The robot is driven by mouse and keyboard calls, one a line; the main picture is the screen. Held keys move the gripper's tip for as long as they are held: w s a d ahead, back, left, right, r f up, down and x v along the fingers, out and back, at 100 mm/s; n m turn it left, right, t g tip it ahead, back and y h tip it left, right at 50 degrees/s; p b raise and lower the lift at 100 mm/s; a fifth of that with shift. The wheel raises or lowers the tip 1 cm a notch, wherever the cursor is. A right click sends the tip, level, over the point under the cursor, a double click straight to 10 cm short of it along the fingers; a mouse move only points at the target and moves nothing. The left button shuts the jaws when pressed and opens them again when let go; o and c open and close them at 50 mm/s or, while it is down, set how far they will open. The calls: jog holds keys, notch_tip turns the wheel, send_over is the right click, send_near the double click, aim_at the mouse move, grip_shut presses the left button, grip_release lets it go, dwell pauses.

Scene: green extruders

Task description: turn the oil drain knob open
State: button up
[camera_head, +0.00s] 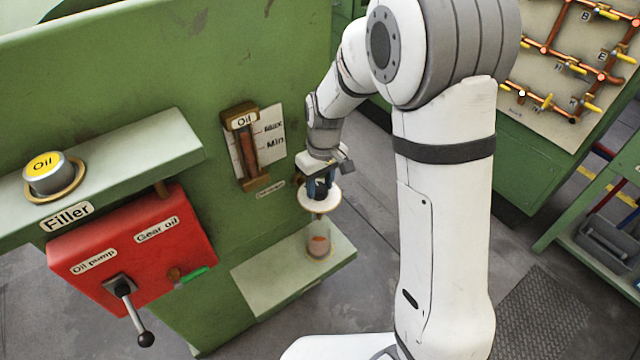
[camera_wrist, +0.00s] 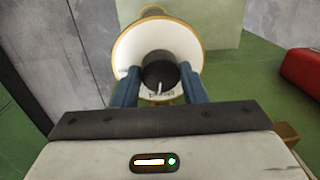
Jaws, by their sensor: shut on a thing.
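The oil drain knob (camera_wrist: 159,72) is a dark round knob with a white pointer line, set on a white round dial with a gold rim (camera_wrist: 127,50). In the wrist view the blue fingers of my gripper (camera_wrist: 160,90) stand on both sides of the knob, shut on it. The pointer line points down toward my gripper, near small lettering too small to read. In the head view my gripper (camera_head: 320,186) reaches down to the dial (camera_head: 318,203), and the knob is mostly hidden between the fingers.
A glass jar with reddish contents (camera_head: 318,246) stands below the dial on a pale green shelf (camera_head: 265,283). An oil gauge (camera_head: 243,140) marked Max and Min is to the left. A red box (camera_head: 190,240) with a lever (camera_head: 132,305) is further left. A valve panel (camera_head: 560,60) is at upper right.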

jog(key=m+b, duration=0.1)
jog(key=m, duration=0.3)
jog(key=shift+m, duration=0.3)
jog(key=m, duration=0.3)
jog(key=shift+m+t, duration=0.3)
jog(key=shift+m, duration=0.1)
jog(key=m+b, duration=0.1)
jog(key=m, duration=0.3)
jog(key=shift+s+a, duration=0.1)
jog(key=shift+m, duration=2)
jog(key=o, duration=1)
jog(key=shift+c, duration=0.2)
